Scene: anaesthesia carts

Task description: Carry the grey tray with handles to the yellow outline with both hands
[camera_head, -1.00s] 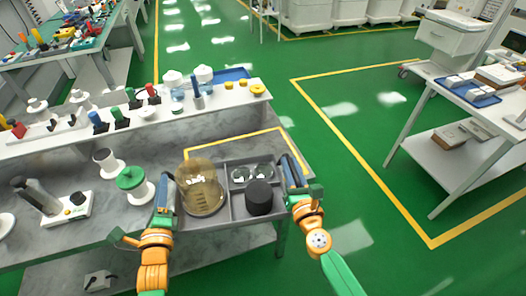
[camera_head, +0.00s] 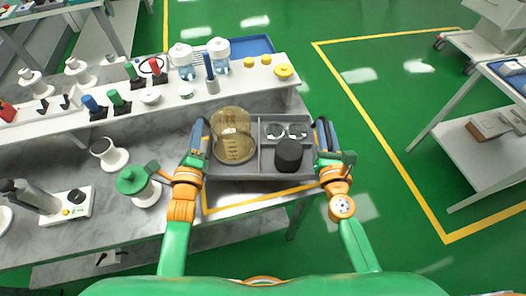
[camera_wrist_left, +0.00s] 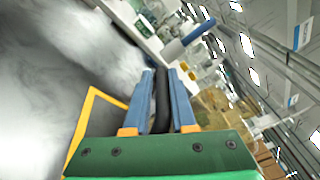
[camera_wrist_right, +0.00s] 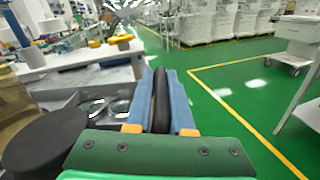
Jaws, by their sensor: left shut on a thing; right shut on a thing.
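The grey tray (camera_head: 258,160) has compartments and a handle at each side. It holds a brownish glass beaker (camera_head: 233,137), two small glass dishes (camera_head: 285,131) and a black cylinder (camera_head: 289,155). My left gripper (camera_head: 199,140) is shut on the tray's left handle, dark between the blue fingers in the left wrist view (camera_wrist_left: 162,100). My right gripper (camera_head: 325,138) is shut on the right handle, also seen in the right wrist view (camera_wrist_right: 160,100). The yellow outline (camera_head: 262,199) on the bench shows along the tray's near and left sides; the tray hides the rest. Any gap below the tray is unclear.
A raised white shelf (camera_head: 135,110) with bottles, coloured-capped items and a blue tray (camera_head: 250,46) runs behind the bench. A green-topped spool (camera_head: 133,182) stands left of my left gripper. The bench's right end is close to the tray's right side.

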